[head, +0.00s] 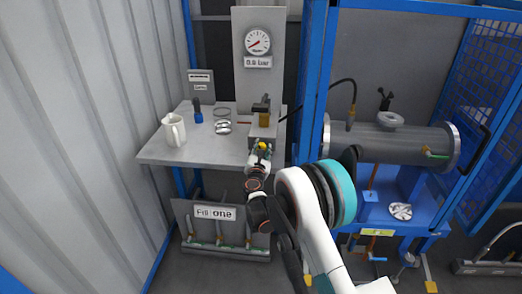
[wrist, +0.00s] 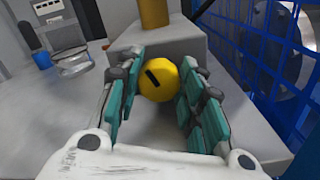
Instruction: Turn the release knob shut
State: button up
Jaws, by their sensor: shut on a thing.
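The release knob (wrist: 158,80) is a round yellow knob with a short black mark, tilted in the picture, on the front of a grey block (wrist: 165,45). In the head view my gripper (head: 261,152) reaches the block from the front, and my arm hides part of the bench edge.
A white mug (head: 174,130), a blue-based item (head: 198,116) and metal rings (head: 222,127) lie on the bench (head: 190,153). A blue frame post (head: 313,80) and a grey cylinder (head: 385,146) stand at right.

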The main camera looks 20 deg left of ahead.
dwell(0.3)
jog(key=o, duration=1.1)
jog(key=shift+c, duration=0.2)
jog(key=v, duration=1.2)
